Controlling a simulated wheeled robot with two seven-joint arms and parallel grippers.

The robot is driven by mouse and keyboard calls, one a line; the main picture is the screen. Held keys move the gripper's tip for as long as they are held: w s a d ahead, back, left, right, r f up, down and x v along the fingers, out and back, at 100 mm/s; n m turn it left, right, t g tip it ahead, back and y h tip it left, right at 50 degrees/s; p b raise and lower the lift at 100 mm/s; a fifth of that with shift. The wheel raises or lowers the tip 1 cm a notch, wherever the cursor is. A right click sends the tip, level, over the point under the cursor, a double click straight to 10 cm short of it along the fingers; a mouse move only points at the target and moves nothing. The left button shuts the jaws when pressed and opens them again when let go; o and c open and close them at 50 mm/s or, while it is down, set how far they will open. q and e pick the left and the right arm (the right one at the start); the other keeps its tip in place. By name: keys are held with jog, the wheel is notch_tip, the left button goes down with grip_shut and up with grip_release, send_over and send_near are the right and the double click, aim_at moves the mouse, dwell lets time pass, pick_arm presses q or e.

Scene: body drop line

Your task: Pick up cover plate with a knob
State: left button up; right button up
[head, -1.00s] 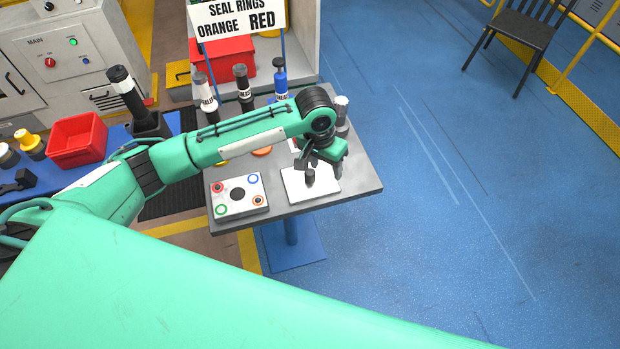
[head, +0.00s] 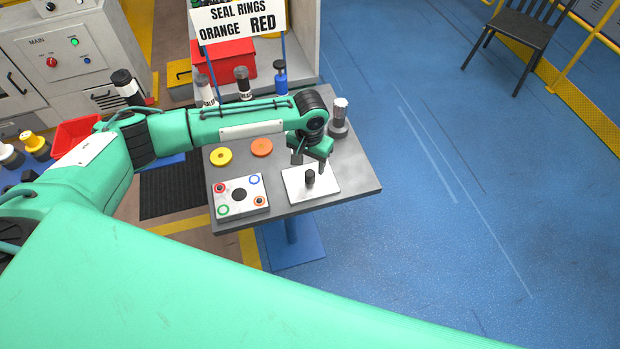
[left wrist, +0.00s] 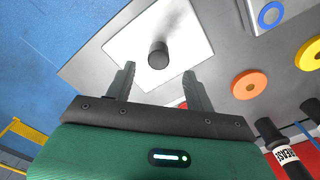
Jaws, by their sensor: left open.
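The cover plate (head: 326,188) is a white square plate lying flat at the near right of the grey table. Its black upright knob (head: 310,179) stands in the middle. In the left wrist view the plate (left wrist: 188,32) lies ahead of the fingers, and the knob (left wrist: 158,54) lines up with the gap between them. My left gripper (head: 308,162) is open and empty, just behind and above the knob. In the left wrist view the open fingertips (left wrist: 160,74) appear short of the knob, not around it. My right gripper is not in view.
A white block with coloured rings (head: 240,196) sits left of the plate. Yellow (head: 221,156) and orange (head: 262,147) discs lie behind it. Bottles, a red bin (head: 236,62) and a sign (head: 238,22) are behind.

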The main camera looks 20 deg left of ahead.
aim_at(310, 173)
pick_arm(q)
jog(key=f+p, duration=0.1)
jog(key=f, duration=0.1)
jog(key=f+p, duration=0.1)
jog(key=f, duration=0.1)
jog(key=shift+s+d, duration=0.1)
jog(key=shift+s, duration=0.1)
jog(key=shift+f, duration=0.7)
grip_shut()
jog(key=shift+r, duration=0.1)
